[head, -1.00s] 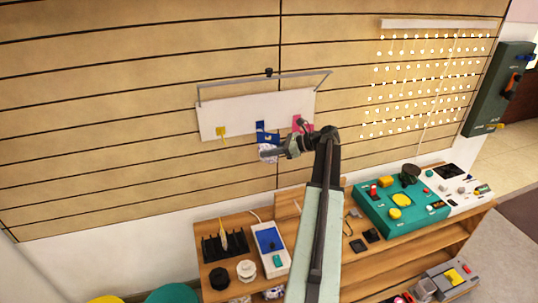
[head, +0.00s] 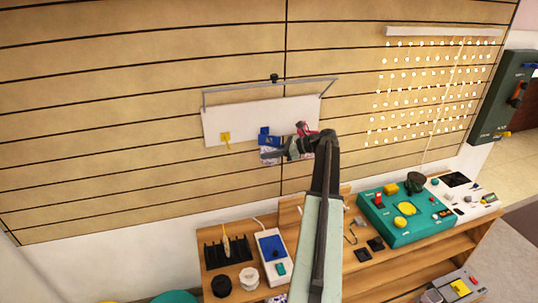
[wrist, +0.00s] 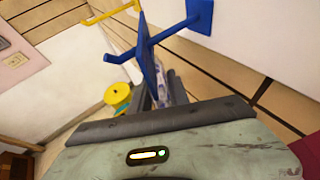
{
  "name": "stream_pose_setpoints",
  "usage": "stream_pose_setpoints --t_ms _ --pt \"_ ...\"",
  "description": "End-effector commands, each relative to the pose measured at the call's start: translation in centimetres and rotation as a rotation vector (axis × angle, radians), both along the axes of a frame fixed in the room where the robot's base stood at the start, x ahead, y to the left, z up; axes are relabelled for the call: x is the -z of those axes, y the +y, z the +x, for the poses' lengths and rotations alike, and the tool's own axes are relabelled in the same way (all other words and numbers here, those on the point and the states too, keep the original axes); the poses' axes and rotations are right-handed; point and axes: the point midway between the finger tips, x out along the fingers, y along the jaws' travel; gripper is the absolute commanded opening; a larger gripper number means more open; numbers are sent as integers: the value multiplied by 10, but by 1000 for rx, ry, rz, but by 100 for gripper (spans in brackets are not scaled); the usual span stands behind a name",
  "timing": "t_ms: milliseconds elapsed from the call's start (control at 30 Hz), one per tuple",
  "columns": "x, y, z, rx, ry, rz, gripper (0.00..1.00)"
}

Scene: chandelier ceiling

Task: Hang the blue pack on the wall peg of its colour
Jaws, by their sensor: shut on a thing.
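The blue peg (head: 264,131) stands out from the white wall board; in the wrist view its square plate and rod (wrist: 200,14) are close. My gripper (head: 288,150) is just below and right of the peg, shut on the blue pack (head: 270,155). In the wrist view the pack rises from between my jaws (wrist: 160,103), its blue card (wrist: 151,62) nearly edge-on. The rod crosses the card and its tip shows on the card's far left side. I cannot tell whether the rod passes through the card's hole. My gripper partly hides the pack in the head view.
A yellow peg (head: 225,138) is to the left and a red peg (head: 303,128) to the right, close to my gripper. A grey bar (head: 270,84) runs above the board. A wooden bench (head: 335,262) with devices stands below.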

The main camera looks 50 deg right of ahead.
Motion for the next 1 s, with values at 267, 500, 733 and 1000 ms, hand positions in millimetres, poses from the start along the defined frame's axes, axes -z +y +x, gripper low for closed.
stream_pose_setpoints --t_ms 267,500,733,1000 --pt "0 1 0 -1 0 0 0" --pt "0 1 0 -1 0 0 47" --pt "-1 1 0 -2 0 0 47" --pt "-14 -10 -5 -7 0 0 47"
